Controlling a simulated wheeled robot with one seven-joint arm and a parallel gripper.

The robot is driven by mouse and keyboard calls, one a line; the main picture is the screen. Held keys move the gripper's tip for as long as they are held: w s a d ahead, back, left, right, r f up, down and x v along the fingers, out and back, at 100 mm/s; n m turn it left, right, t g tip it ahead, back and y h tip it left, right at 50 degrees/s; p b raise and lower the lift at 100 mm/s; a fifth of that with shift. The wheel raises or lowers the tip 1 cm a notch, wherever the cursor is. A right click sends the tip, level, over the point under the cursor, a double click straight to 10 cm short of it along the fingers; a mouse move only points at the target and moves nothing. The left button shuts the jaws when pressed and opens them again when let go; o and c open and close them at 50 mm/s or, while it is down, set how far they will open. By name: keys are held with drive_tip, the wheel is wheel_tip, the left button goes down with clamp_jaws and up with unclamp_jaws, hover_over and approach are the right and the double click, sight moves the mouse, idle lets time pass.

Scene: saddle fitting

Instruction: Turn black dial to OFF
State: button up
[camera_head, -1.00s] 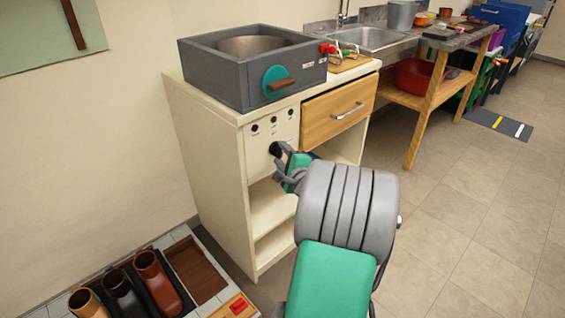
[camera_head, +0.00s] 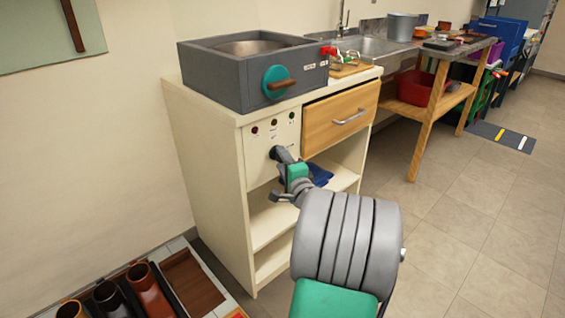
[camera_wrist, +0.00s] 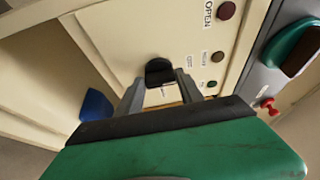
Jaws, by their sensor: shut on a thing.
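The black dial (camera_wrist: 159,72) is on the cream front panel of the cabinet, and its knob shows between my finger tips in the wrist view. In the head view the dial (camera_head: 273,154) is small and partly covered by my gripper (camera_head: 285,160). My gripper, also in the wrist view (camera_wrist: 160,88), is shut on the dial, with one finger on each side. The panel carries several round lamps with labels; one label reads OPEN (camera_wrist: 209,14). The lettering beside the dial is too small to read, so I cannot tell which mark it points to.
A grey box with a round basin (camera_head: 225,80) and a teal knob (camera_head: 276,82) stands on the cabinet above the panel. A wooden drawer (camera_head: 340,117) is right of the panel.

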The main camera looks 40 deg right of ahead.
drive_tip(key=o, duration=1.4)
drive_tip(key=p+v, duration=0.1)
drive_tip(key=v, duration=0.6)
drive_tip(key=shift+s+a, duration=0.15)
drive_tip(key=shift+s, duration=0.25)
